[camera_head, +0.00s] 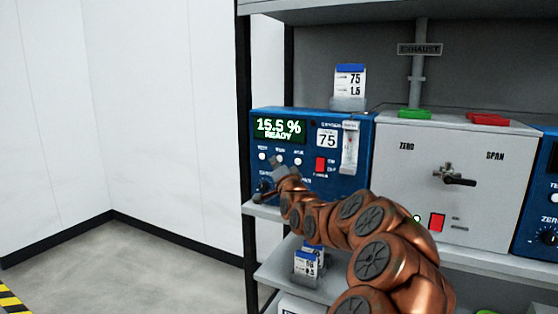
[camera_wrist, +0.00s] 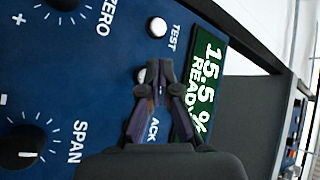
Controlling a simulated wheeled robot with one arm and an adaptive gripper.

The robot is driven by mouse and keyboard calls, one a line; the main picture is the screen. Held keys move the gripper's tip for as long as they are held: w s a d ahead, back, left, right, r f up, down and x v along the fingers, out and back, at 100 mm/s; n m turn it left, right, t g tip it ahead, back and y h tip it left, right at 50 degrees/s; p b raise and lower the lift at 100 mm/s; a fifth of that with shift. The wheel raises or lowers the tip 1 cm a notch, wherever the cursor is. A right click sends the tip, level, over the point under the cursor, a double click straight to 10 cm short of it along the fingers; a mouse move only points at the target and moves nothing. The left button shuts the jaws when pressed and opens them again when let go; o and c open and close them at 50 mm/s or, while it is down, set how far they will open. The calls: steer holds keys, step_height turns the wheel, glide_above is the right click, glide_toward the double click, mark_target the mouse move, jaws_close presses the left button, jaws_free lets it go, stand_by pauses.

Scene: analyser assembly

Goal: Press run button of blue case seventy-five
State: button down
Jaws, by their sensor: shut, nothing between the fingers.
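The blue case (camera_head: 312,122) with a 75 label stands on the shelf in the head view. Its green display (camera_head: 279,129) reads 15.5 % READY. Three white buttons sit in a row below it; the middle one (camera_head: 279,160) is the run button. In the wrist view the panel is turned sideways, and the run button (camera_wrist: 141,75) shows partly behind the fingertips, its label hidden. The TEST button (camera_wrist: 156,27) is clear; the ACK button is hidden by the gripper. My gripper (camera_wrist: 158,66) is shut and empty, its tips close over the run button; I cannot tell whether they touch. It also shows in the head view (camera_head: 278,168).
Knobs marked ZERO (camera_wrist: 62,3) and SPAN (camera_wrist: 25,147) are on the same panel. A red switch (camera_head: 320,164) and a flow tube (camera_head: 350,147) are on its right. A grey valve box (camera_head: 415,165) stands beside it. The floor at left is clear.

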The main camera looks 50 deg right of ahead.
steer(key=shift+w+d, duration=0.1)
steer(key=shift+d, duration=0.2)
steer(key=shift+w+d+p, duration=0.1)
steer(key=shift+d+p, duration=0.2)
steer(key=shift+d, duration=0.15)
stand_by(0.7)
steer(key=shift+a, duration=0.2)
steer(key=shift+s+a+b, duration=0.25)
steer(key=shift+a+b, duration=0.3)
steer(key=shift+a, duration=0.1)
steer(key=shift+a, duration=0.1)
steer(key=a, duration=0.1)
steer(key=s+a+b, duration=0.1)
steer(key=a, duration=0.1)
steer(key=a+b, duration=0.1)
steer(key=shift+s+a, duration=0.25)
stand_by(0.4)
stand_by(0.7)
